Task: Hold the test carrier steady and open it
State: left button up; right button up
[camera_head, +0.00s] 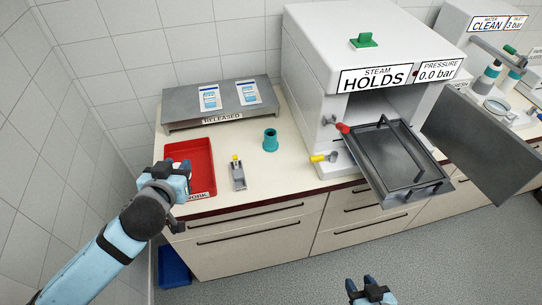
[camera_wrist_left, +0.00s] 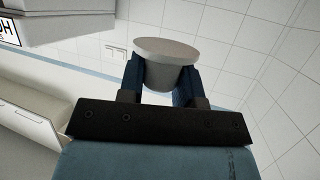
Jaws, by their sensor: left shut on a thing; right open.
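My left gripper (camera_head: 182,176) is at the front left of the counter, over the near-left part of the red tray. The left wrist view shows its fingers (camera_wrist_left: 160,85) shut on a pale grey, tapered, round thing (camera_wrist_left: 166,60) with a flat, wider end. It may be the test carrier; I cannot tell for sure. In the head view the gripper mostly hides it. My right gripper (camera_head: 370,291) is open and empty at the bottom edge, in front of the drawers and away from the counter.
The red tray (camera_head: 204,154), a small grey fixture (camera_head: 238,178) with a yellow top and a teal cup (camera_head: 270,140) stand on the counter. Behind is a grey "RELEASED" shelf (camera_head: 190,118) with two pouches. The steriliser (camera_head: 345,45) is open, its rack (camera_head: 385,150) and door (camera_head: 480,145) jutting out.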

aim_at(270, 144)
jog(key=i+l, duration=0.1)
jog(key=l, duration=0.4)
jog(key=i+l, duration=0.1)
jog(key=l, duration=0.35)
jog(key=i+l+u, duration=0.1)
jog(key=l, duration=0.9)
jog(key=i+u, duration=0.05)
jog(key=i, duration=0.05)
